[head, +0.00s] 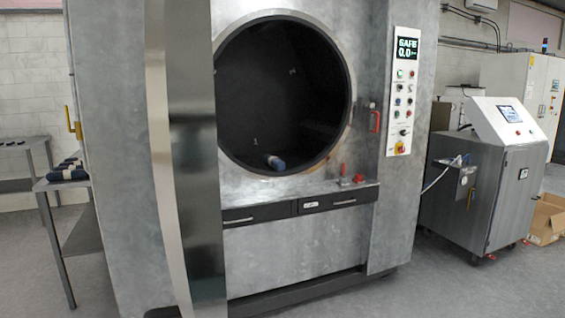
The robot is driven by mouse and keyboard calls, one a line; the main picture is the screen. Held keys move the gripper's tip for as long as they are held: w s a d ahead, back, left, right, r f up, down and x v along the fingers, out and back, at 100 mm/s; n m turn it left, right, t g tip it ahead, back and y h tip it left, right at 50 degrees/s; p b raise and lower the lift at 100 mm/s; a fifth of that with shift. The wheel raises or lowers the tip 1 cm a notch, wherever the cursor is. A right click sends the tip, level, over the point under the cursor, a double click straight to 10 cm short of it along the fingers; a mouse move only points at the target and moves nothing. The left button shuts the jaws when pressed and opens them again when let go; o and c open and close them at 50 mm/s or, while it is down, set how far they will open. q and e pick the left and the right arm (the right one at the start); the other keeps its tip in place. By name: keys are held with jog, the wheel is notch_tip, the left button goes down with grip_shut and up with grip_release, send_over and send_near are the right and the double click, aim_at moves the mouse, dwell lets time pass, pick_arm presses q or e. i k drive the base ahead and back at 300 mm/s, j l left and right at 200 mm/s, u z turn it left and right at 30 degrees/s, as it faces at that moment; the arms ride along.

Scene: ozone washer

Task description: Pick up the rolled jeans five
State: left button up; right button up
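Several dark blue rolled jeans (68,171) lie close together on a grey metal table (40,185) at the left. The open washer door hides the right part of that table, and I cannot tell which roll is number five. One blue rolled item (276,163), which looks like rolled jeans, lies at the bottom of the washer's dark round drum (285,90). Neither of my grippers is in view.
The big grey washer (110,120) fills the middle, with its door (185,160) swung open towards me. A control panel (403,90) shows "SAFE". A wheeled metal cabinet (490,190) and cardboard box (546,218) stand at the right. Floor is clear at lower left.

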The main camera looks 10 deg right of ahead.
aim_at(278, 165)
jog(key=i+l, duration=0.15)
jog(key=l, duration=0.2)
jog(key=i+l+u, duration=0.1)
jog(key=l, duration=0.25)
jog(key=i+l, duration=0.1)
jog(key=l, duration=0.25)
jog(key=i+l+u, duration=0.1)
jog(key=l, duration=0.3)
jog(key=i+l, duration=0.15)
jog(key=l, duration=0.2)
jog(key=i+l+u, duration=0.25)
jog(key=i+l, duration=1.05)
jog(key=i+j+z, duration=0.15)
jog(key=j+z, duration=0.2)
jog(key=i+j+z, duration=0.1)
jog(key=j+z, duration=0.3)
jog(key=l, duration=0.1)
